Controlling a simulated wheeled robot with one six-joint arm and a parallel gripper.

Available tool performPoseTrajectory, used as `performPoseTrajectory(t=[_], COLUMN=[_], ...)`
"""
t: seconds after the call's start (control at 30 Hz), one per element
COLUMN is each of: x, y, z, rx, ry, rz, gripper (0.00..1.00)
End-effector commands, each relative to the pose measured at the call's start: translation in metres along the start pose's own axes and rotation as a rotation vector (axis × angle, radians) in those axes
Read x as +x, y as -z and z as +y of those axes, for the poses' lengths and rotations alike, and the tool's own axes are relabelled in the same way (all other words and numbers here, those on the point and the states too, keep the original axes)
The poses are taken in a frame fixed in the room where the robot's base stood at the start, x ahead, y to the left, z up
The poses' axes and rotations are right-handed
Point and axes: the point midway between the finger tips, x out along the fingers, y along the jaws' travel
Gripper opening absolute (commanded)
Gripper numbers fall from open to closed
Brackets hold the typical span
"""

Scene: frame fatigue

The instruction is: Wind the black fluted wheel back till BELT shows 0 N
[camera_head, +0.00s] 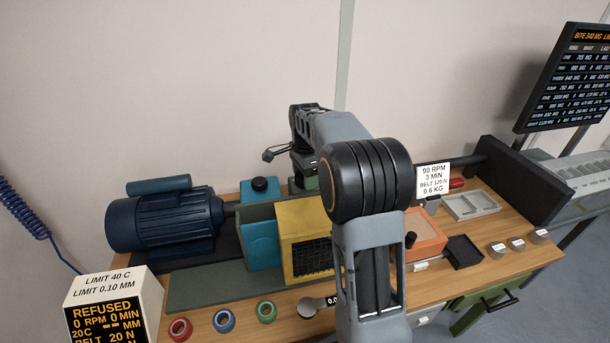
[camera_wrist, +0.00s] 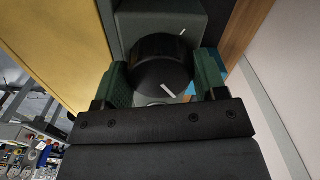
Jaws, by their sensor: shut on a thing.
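The black fluted wheel (camera_wrist: 158,62) sits on a dark grey housing (camera_wrist: 160,18) in the wrist view. My gripper (camera_wrist: 163,76) has one green-padded finger on each side of the wheel and is shut on it. A white mark on the wheel points toward the lower right, and another white mark is on the housing at upper right. In the head view my gripper (camera_head: 306,181) is behind the yellow box, mostly hidden by my arm, and the wheel is hidden. The display (camera_head: 104,318) at lower left reads REFUSED, 0 RPM, 0 MIN, 20 C and BELT 20 N.
A blue motor (camera_head: 165,222) stands left on the wooden bench, beside a teal block (camera_head: 258,238) and a yellow guarded box (camera_head: 303,236). A card (camera_head: 433,179) reads 90 RPM, 3 MIN, BELT 120 N, 0.6 KG. Coloured rings and an orange box (camera_head: 424,236) occupy the front and right.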

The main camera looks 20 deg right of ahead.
Motion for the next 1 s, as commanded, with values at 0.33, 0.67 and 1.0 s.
performPoseTrajectory(t=[0.33,0.67,1.0], x=[-0.0009,-0.0002,-0.0002], y=[0.0001,0.0001,0.0001], z=[-0.0001,-0.0001,-0.0001], rx=[-0.231,-0.388,-0.385], ry=[-0.001,0.0,0.0], rz=[0.0,0.0,0.0], gripper=[0.41,0.41,0.79])
